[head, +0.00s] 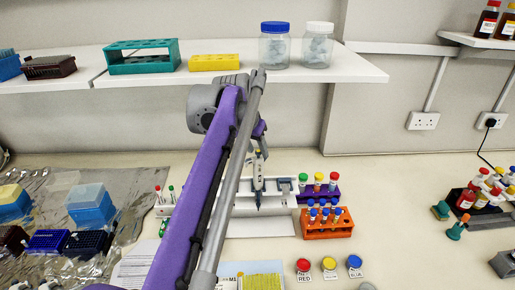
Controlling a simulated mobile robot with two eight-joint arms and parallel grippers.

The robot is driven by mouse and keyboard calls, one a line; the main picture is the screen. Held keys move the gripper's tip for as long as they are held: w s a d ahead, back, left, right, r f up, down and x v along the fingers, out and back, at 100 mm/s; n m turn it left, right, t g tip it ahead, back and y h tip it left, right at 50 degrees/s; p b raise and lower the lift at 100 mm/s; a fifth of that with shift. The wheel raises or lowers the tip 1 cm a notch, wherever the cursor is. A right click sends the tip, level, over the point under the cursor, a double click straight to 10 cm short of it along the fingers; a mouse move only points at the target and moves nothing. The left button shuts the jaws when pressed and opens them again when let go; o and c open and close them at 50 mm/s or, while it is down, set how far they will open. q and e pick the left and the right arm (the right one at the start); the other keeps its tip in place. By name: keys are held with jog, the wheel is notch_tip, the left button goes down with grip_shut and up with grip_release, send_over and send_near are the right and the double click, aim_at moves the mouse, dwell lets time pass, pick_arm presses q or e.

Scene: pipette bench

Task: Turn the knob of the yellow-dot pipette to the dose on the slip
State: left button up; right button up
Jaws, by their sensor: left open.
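A pipette (259,180) hangs upright in a white stand (240,203) at the middle of the bench. A small yellowish spot shows near its top, but its knob and any reading are too small to make out. My left arm reaches up across the picture from the bottom. My left gripper (260,140) is open just above the pipette's top, partly hidden behind the arm; I cannot tell whether it touches the knob. A pale printed sheet (136,264) lies at the lower left, partly hidden by my arm. I cannot read it or tell whether it is the slip.
An orange rack (326,231) and a purple rack (328,196) of capped tubes stand right of the stand. Red (303,265), yellow (329,263) and blue (354,262) caps lie in front. A shelf (345,72) overhangs the back.

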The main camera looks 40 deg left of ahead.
pick_arm(q)
jog(key=shift+s, duration=0.1)
grip_shut()
jog(key=shift+d+n+g+y, duration=0.15)
jog(key=shift+n+y, duration=0.15)
jog(key=shift+n, duration=0.4)
jog(key=shift+d+n+g+y, duration=0.15)
jog(key=shift+n+y, duration=0.15)
jog(key=shift+n, duration=0.4)
jog(key=shift+a, duration=0.1)
